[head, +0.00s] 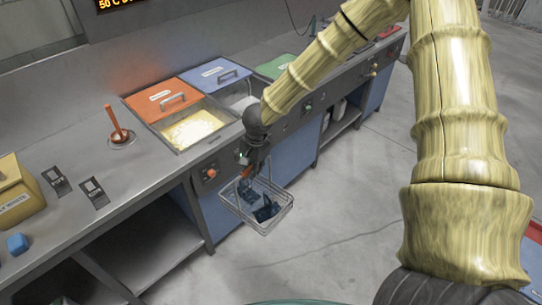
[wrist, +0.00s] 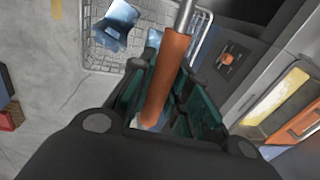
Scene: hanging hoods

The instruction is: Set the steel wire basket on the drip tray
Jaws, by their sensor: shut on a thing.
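The steel wire basket (head: 279,217) hangs in the air in front of the counter, roughly level, with dark blue pieces inside. My gripper (head: 250,167) is above its back edge, shut on the basket's orange handle. In the wrist view the orange handle (wrist: 166,80) lies between the fingers of my gripper (wrist: 160,105). The wire basket (wrist: 95,55) is beyond, with a shiny blue piece in it; the fingers hide part of it. I cannot pick out the drip tray for certain in either view.
The grey counter (head: 75,160) holds an open tank with yellowish contents (head: 193,131), an orange lid (head: 160,99) and a blue lid (head: 215,74). An upright orange-handled tool (head: 115,124) and a yellow box (head: 15,190) stand left. The floor (head: 340,190) is clear.

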